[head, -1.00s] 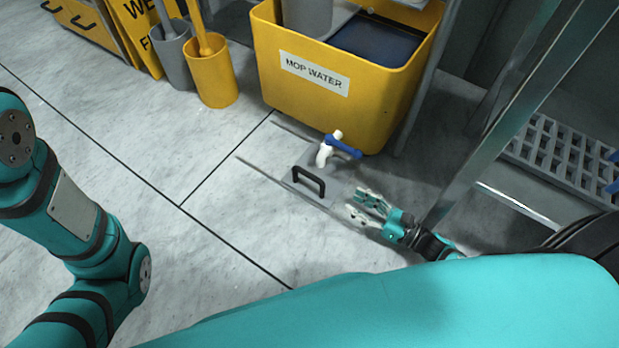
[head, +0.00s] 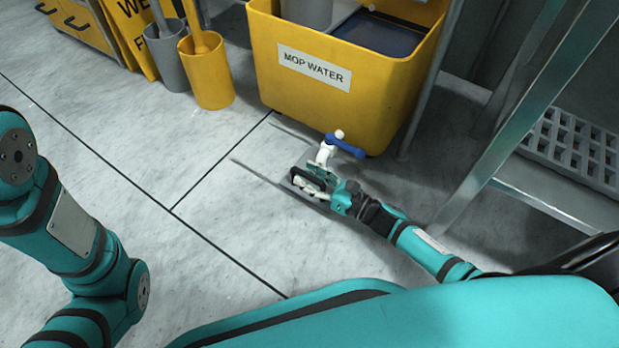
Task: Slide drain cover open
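The drain cover (head: 287,183) is a small grey plate set on the floor between two thin rails, below the yellow tub. Its dark bar handle (head: 295,176) is partly hidden by my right gripper. My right gripper (head: 309,181) reaches in from the right, low over the cover, with its fingers at the handle. I cannot tell whether they are closed on it. The floor between the rails to the left of the cover is bare. My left arm shows at the left edge; its gripper is out of view.
A yellow mop water tub (head: 345,100) stands behind the cover, with a white tap with a blue lever (head: 345,146) hanging over it. A metal frame leg (head: 500,150) rises at the right, beside a grating (head: 575,150). The left floor is clear.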

